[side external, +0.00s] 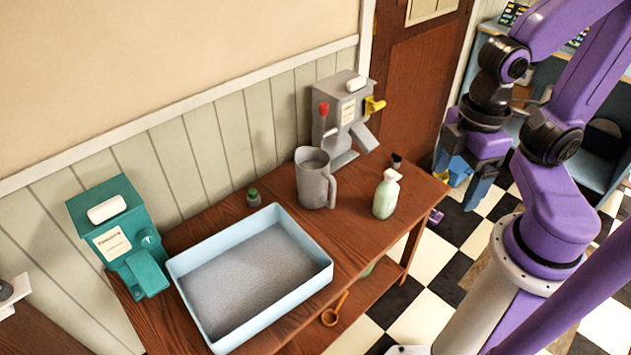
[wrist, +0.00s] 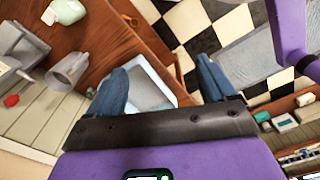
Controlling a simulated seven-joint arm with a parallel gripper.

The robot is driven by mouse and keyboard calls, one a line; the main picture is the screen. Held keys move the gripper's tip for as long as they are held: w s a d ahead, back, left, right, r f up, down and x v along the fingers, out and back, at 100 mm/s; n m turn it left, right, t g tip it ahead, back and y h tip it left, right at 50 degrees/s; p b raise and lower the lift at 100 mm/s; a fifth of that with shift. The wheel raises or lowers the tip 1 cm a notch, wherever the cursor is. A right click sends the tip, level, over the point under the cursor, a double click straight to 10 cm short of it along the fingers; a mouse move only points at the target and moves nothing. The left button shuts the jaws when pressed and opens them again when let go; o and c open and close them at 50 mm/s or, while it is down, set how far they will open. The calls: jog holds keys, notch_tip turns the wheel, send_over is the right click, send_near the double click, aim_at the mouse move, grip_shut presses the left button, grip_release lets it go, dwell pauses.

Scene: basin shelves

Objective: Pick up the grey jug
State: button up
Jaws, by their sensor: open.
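The grey jug (side external: 316,180) stands upright on the wooden table, behind the right end of the basin, with its handle toward the right. It also shows in the wrist view (wrist: 68,70) at the left, outside the fingers. My gripper (side external: 463,188) is in the air past the table's right end, well to the right of the jug and apart from it. Its two blue fingers are spread and nothing is between them. In the wrist view the open fingers (wrist: 161,75) show with the basin behind them.
A pale blue basin (side external: 277,303) with grey contents fills the table's left part. A grey dispenser (side external: 341,118) stands behind the jug; a teal dispenser (side external: 119,235) is far left.

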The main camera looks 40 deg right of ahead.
jog(key=w+a+f+n, duration=0.1)
jog(key=w+a, duration=0.3)
jog(key=w, duration=0.6)
jog(key=n, duration=0.3)
send_over(328, 176)
notch_tip(328, 176, down, 12)
jog(key=f, duration=0.1)
notch_tip(328, 176, down, 11)
jog(key=shift+f, duration=0.15)
jog(key=shift+s+d+f, duration=0.1)
jog(key=shift+f, duration=1.2)
jog(key=shift+d+f, duration=0.1)
jog(key=shift+f, duration=1.2)
jog(key=c, duration=1.5)
